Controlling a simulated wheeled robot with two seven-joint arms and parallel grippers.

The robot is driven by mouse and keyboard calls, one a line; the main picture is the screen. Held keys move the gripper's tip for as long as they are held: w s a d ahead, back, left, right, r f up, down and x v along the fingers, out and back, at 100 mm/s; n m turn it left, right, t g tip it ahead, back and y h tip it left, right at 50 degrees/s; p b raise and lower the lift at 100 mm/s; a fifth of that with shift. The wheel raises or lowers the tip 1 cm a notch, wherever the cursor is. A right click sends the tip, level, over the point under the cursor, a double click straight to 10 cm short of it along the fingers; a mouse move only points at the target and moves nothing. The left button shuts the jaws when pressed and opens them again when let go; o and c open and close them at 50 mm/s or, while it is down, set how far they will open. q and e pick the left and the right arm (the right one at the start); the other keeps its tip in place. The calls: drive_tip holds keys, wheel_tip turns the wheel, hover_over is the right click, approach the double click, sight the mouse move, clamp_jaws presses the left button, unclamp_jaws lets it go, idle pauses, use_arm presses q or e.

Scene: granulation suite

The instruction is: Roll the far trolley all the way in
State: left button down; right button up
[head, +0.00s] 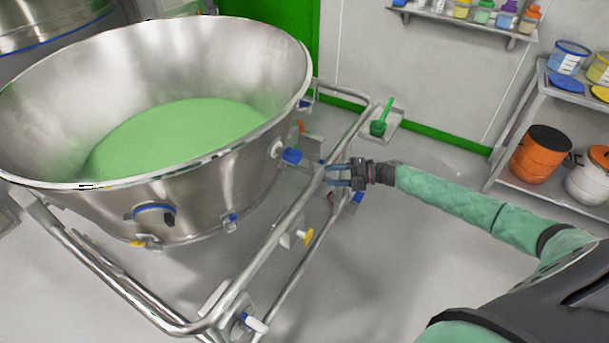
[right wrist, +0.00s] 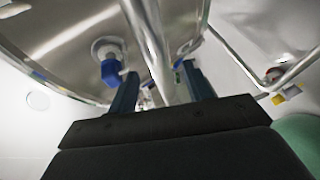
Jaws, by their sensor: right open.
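A trolley with a steel tube frame (head: 268,245) carries a wide steel bowl (head: 190,200) holding green granules (head: 175,135). It is the only trolley I can make out. My right gripper (head: 334,177) is open at the frame's right-hand rail, near a blue-capped fitting (head: 291,156) on the bowl. In the right wrist view, the rail (right wrist: 152,40) passes between the two spread fingers of my right gripper (right wrist: 162,90). I cannot tell whether either finger touches it. My left gripper is not in view.
A shelf rack (head: 545,90) with an orange drum (head: 541,155) and tubs stands at the right. A wall shelf (head: 465,20) holds small bottles. A green scoop (head: 380,125) is by the far wall. Another steel vessel (head: 45,22) is at upper left. Floor right of the trolley is clear.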

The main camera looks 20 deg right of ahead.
sight(324, 175)
drive_tip(key=p+x, duration=0.1)
drive_tip(key=x, duration=0.4)
drive_tip(key=shift+w+a, duration=0.2)
drive_tip(key=shift+a, duration=0.2)
use_arm(q)
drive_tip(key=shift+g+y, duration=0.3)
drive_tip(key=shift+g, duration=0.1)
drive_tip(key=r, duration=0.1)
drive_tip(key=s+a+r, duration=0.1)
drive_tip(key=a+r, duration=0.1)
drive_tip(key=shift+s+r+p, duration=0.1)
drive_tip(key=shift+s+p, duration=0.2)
drive_tip(key=shift+p, duration=0.05)
use_arm(e)
drive_tip(key=shift+w+a+f, duration=0.2)
drive_tip(key=shift+w+a, duration=0.15)
drive_tip(key=shift+a, duration=0.2)
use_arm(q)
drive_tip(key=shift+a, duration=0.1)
use_arm(e)
drive_tip(key=shift+c, duration=0.2)
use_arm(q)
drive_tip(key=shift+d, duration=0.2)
use_arm(e)
clamp_jaws()
